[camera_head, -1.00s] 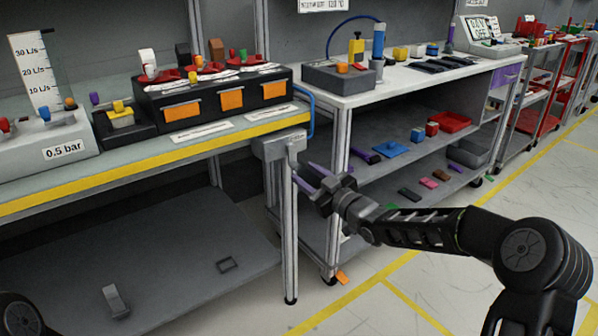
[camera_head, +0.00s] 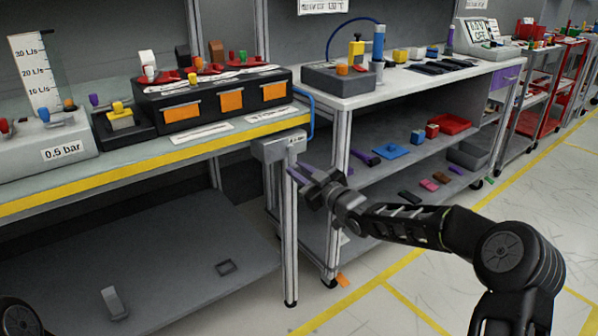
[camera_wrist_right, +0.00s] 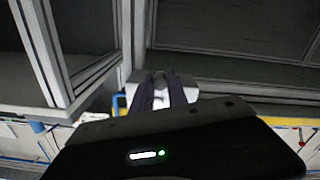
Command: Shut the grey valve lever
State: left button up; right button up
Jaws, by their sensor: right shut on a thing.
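The valve is a light grey box (camera_head: 272,149) at the front right corner of the yellow-edged bench, by the bench leg. Its small grey lever (camera_head: 292,151) is on the side facing the aisle, mostly hidden by my fingers at its lower end. My right gripper (camera_head: 298,174) is at the lever, just below and right of the box, with purple fingers. In the right wrist view the fingers (camera_wrist_right: 160,92) are close together around a pale grey piece, shut on the lever. My left gripper is out of view.
The bench leg (camera_head: 289,240) stands right below the valve. A blue hose (camera_head: 311,115) loops down beside the bench corner. A second white bench (camera_head: 400,85) with a lower shelf of several small parts stands behind my right arm. The floor at the right is clear.

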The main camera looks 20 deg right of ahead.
grip_shut()
jog(key=shift+a+m, duration=0.15)
jog(key=shift+m, duration=0.15)
jog(key=a+m+p, duration=0.1)
jog(key=m, duration=0.2)
jog(key=s+a+r+m+p, duration=0.1)
jog(key=m, duration=0.3)
jog(key=a+r+m+p, duration=0.1)
jog(key=m, duration=0.2)
jog(key=shift+s+a+r+p, duration=0.15)
jog(key=shift+s+a+p, duration=0.1)
jog(key=shift+p, duration=0.15)
jog(key=m, duration=0.1)
jog(key=r+m, duration=0.1)
jog(key=m+p, duration=0.1)
jog(key=m, duration=0.1)
jog(key=shift+s+a+r, duration=0.15)
jog(key=shift+a, duration=0.15)
jog(key=shift+a+r+m+p, duration=0.15)
jog(key=shift+r+m, duration=0.25)
jog(key=shift+m, duration=0.5)
jog(key=shift+d+r+m+p, duration=0.1)
jog(key=shift+r+m+p, duration=0.2)
jog(key=shift+m, duration=0.6)
